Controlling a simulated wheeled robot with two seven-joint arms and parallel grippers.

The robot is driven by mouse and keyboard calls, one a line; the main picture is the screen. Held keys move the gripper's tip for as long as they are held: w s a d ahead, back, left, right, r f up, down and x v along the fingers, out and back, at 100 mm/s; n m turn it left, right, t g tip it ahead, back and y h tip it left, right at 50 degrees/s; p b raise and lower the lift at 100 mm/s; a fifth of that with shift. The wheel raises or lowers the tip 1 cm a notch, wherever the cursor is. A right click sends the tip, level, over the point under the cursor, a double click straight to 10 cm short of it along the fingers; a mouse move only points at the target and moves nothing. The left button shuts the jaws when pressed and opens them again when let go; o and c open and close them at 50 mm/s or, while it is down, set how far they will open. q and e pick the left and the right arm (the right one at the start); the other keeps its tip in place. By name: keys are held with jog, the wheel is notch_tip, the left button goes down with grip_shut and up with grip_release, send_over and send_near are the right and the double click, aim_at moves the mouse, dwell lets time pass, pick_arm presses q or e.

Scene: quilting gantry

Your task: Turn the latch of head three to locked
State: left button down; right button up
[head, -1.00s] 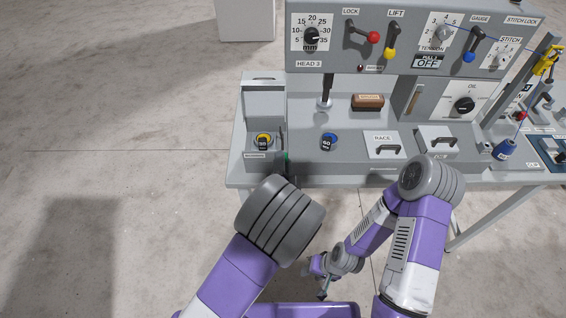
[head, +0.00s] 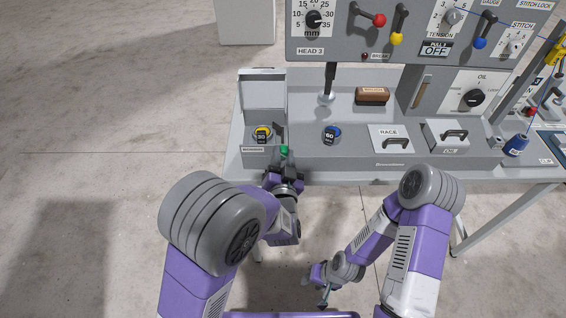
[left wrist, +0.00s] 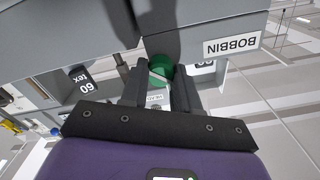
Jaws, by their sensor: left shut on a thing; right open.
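The HEAD 3 panel (head: 330,47) is at the top of the head view. Below it, a bobbin box (head: 262,95) stands at the left of the bench. A small green piece (head: 284,150) sits at the box's front right corner, beside a dark upright strip. My left gripper (head: 284,169) is at this green piece. In the left wrist view the green piece (left wrist: 159,68) lies between the two dark fingers, which are shut on it and hide part of it. I cannot read which way it is turned. My right gripper (head: 322,300) is low, open and away from the bench.
A red-knobbed lock lever (head: 379,20) and a yellow-knobbed lift lever (head: 396,38) are on the panel. Floor at left is clear.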

pick_arm(q)
jog(key=n+b, duration=0.4)
jog(key=shift+a+f+n, duration=0.1)
jog(key=shift+f+n, duration=0.1)
jog(key=shift+n, duration=0.1)
jog(key=shift+r+n+b, duration=0.1)
jog(key=shift+n+b, duration=1.8)
jog(key=c, duration=1.1)
grip_release()
jog(key=s+p, duration=0.1)
jog(key=s, duration=0.6)
jog(key=shift+s, duration=0.35)
